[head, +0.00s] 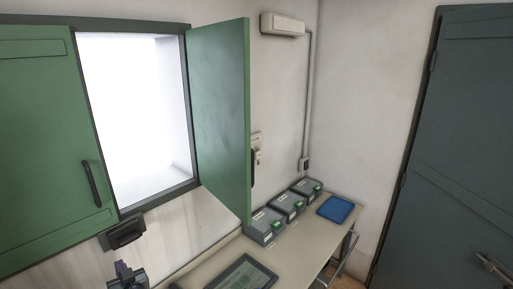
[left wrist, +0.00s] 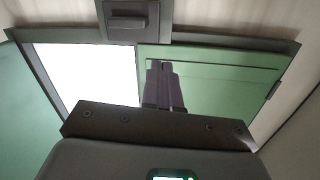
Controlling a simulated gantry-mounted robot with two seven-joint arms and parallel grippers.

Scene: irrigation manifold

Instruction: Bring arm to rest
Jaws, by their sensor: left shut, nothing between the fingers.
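My left gripper (head: 127,270) shows at the bottom left of the head view, in front of the wall below the window. Its fingers are together in the left wrist view (left wrist: 165,88), with nothing between them. They stand in front of the green shutter there and appear apart from it. My right gripper is in neither view.
A window has a closed left shutter (head: 45,140) and a right shutter (head: 222,115) swung open into the room. A dark box (head: 123,233) is on the wall below. The bench (head: 205,270) holds a tablet (head: 243,274), several grey cases (head: 265,226) and a blue tray (head: 335,209). A dark door (head: 455,150) stands right.

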